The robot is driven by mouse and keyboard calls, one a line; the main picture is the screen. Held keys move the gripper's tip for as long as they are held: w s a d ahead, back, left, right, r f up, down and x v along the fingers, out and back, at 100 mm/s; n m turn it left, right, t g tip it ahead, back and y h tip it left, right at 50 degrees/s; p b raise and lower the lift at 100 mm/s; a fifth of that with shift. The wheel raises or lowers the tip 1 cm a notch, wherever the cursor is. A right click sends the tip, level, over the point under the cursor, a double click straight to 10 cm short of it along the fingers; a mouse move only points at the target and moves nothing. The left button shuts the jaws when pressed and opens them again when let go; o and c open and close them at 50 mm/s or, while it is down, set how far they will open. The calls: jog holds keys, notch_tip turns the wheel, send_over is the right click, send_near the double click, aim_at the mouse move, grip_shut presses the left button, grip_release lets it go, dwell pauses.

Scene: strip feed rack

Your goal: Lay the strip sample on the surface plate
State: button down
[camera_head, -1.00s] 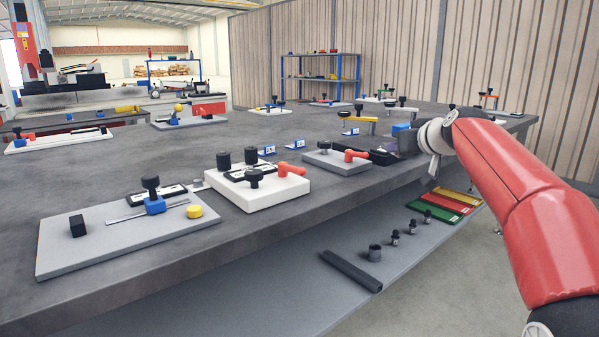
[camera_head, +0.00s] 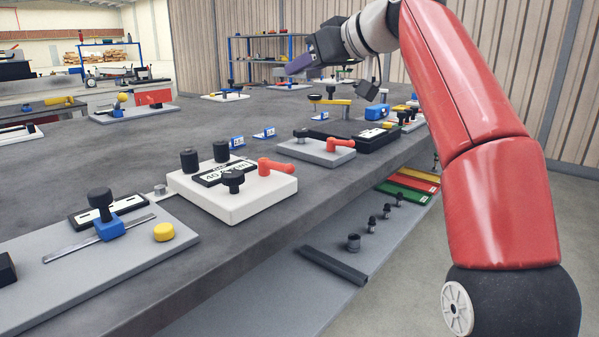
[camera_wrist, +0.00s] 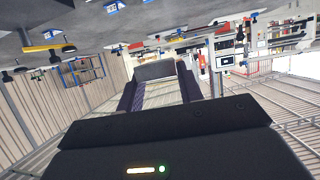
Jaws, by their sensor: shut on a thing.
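My gripper (camera_head: 292,68) is raised above the far part of the grey workbench in the head view, its fingers pointing left. In the wrist view my gripper (camera_wrist: 157,88) has its two purple-grey fingers apart, shut on a dark grey flat piece (camera_wrist: 154,71) at their tips. This looks like the strip sample; its full shape is hidden. It is clear of the bench. A grey plate (camera_head: 310,152) with a red lever and black knob lies on the bench. I cannot tell which plate is the surface plate.
A white block (camera_head: 240,204) with black knobs and a red lever stands near the bench edge. A grey board (camera_head: 150,255) at left carries a thin metal strip, a blue clamp and a yellow button. A black tray (camera_head: 378,138) lies right. The bench middle is mostly clear.

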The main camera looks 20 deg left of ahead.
jog(key=b, duration=0.9)
send_over(308, 177)
notch_tip(308, 177, down, 14)
jog(key=shift+w+a+r, duration=0.1)
jog(key=shift+a, duration=0.05)
jog(key=shift+f+b, duration=1.15)
jog(key=shift+f, duration=1.4)
jog(key=shift+f, duration=0.1)
jog(key=shift+f, duration=0.15)
jog(key=c, duration=0.9)
grip_release()
